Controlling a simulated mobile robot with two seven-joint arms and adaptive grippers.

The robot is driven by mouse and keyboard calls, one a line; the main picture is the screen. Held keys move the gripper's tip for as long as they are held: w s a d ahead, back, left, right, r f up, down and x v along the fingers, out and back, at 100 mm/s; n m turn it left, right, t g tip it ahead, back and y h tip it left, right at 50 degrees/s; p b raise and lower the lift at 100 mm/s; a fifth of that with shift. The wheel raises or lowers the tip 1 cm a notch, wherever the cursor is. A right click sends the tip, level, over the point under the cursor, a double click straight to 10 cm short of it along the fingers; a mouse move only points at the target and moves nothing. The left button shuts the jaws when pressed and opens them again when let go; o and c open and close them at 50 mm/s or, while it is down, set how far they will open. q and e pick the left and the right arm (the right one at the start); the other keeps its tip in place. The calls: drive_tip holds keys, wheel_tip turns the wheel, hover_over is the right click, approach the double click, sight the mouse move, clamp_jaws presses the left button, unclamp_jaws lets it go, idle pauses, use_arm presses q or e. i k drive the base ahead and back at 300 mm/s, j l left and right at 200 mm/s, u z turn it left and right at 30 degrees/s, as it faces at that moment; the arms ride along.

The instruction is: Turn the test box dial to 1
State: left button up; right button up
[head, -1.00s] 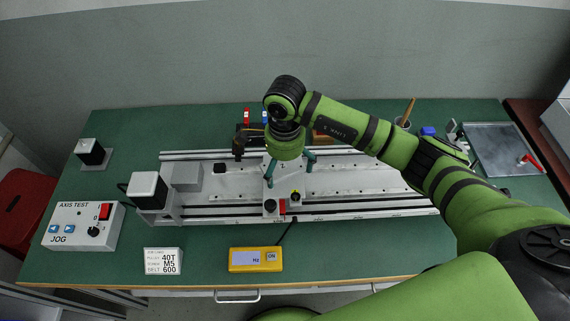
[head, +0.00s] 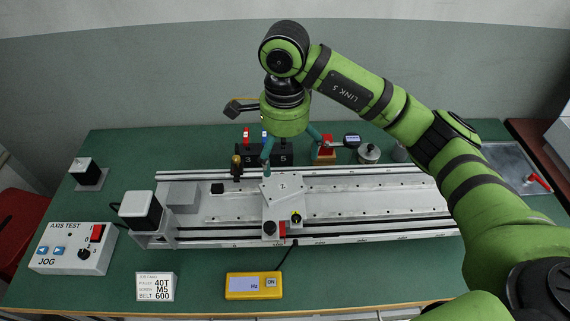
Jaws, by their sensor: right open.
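The test box (head: 55,262) is a white box marked AXIS TEST and JOG at the left front of the bench. It has two blue arrow buttons, a red switch (head: 97,233) and a black dial (head: 84,254). Small digits show beside the dial, but its setting is too small to read. My right gripper (head: 294,152) is open and empty, with its teal fingers spread above the back of the gantry carriage (head: 283,188). It is far to the right of the test box. My left gripper is out of view.
The gantry rail (head: 350,205) spans the middle of the bench, with a white-capped motor (head: 140,208) near the test box. A label card (head: 155,287) and a yellow meter (head: 254,286) lie in front.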

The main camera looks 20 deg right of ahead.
sight(83, 254)
drive_tip(key=u, duration=1.25)
